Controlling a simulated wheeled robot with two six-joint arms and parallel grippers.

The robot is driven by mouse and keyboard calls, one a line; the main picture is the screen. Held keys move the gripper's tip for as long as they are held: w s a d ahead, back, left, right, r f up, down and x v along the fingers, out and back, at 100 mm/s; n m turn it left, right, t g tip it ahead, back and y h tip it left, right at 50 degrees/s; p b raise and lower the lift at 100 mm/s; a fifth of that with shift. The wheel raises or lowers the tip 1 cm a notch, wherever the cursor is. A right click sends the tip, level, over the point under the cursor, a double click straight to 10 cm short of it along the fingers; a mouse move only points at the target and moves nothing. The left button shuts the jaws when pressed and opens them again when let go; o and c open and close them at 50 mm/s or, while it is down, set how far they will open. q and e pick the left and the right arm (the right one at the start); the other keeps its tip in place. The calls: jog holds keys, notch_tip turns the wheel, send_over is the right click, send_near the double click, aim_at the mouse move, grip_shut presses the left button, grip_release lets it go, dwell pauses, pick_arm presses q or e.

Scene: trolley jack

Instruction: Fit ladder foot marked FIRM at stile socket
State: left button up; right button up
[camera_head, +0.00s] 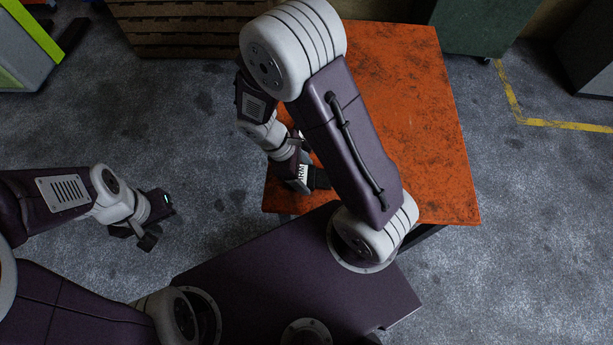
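A small block with a white label in dark letters, which looks like the ladder foot marked FIRM (303,172), shows at the left part of the orange table. My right gripper (306,181) is right at it, pointing down. My arm partly hides its fingers, so I cannot tell if they are shut on the foot. My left gripper (136,236) hangs over the floor left of the table, with its two dark fingers apart and nothing seen between them. No ladder stile or socket can be made out; my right arm covers much of the table.
The worn orange table (425,130) has a clear right side. A brown slatted wooden crate (185,35) stands behind on the left, a green cabinet (487,25) behind on the right. A green-and-grey unit (22,50) is at far left. The grey floor (215,215) between is open.

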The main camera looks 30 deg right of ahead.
jog(key=c, duration=1)
jog(key=shift+w+r, duration=0.1)
jog(key=shift+r, duration=0.05)
